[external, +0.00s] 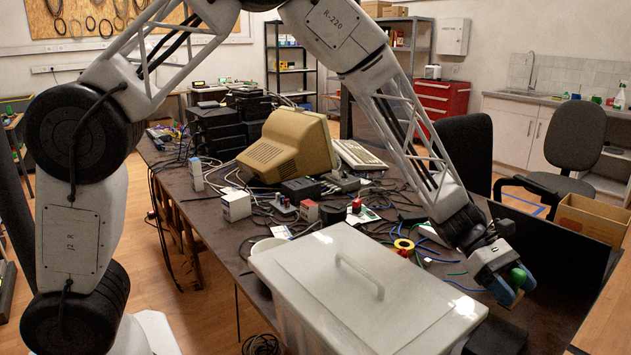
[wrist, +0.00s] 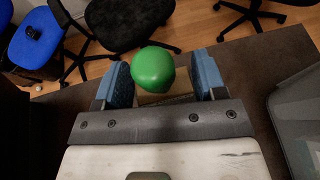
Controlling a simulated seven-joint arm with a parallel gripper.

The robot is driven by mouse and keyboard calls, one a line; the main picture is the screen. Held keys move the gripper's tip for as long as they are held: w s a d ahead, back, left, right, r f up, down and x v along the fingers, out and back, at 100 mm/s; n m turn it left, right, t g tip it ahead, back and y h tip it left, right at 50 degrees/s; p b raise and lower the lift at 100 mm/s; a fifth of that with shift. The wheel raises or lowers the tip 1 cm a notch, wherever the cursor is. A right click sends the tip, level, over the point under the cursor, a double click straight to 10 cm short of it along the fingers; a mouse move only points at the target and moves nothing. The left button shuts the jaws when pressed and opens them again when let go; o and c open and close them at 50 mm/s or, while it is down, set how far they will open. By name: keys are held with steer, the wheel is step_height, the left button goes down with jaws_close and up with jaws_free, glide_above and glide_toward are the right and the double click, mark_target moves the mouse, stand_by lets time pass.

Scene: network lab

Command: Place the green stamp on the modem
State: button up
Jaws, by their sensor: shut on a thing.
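The green stamp (external: 517,277) shows a rounded green knob at the right of the external view. In the wrist view the green stamp (wrist: 153,68) sits between the blue fingers, with a pale wood-coloured piece beyond the knob. My gripper (external: 514,288) is shut on it and holds it near the table's right end. In the wrist view my gripper (wrist: 155,82) has a finger on each side of the knob. I cannot tell which box is the modem; a dark flat box (external: 497,338) lies below my gripper, and a black box (external: 300,188) stands mid-table.
A large white lidded bin (external: 365,285) stands just left of my gripper. A beige monitor (external: 287,148) stands farther back. Bare dark tabletop (wrist: 245,75) shows around the gripper.

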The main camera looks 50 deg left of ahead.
steer(key=shift+s+d, duration=0.1)
stand_by(0.3)
glide_above(497, 339)
steer(key=shift+f, duration=3.15)
steer(key=shift+f, duration=0.1)
steer(key=shift+f, duration=1.75)
steer(key=shift+f, duration=0.15)
steer(key=o, duration=0.9)
steer(key=shift+o, duration=0.2)
steer(key=shift+r, duration=0.2)
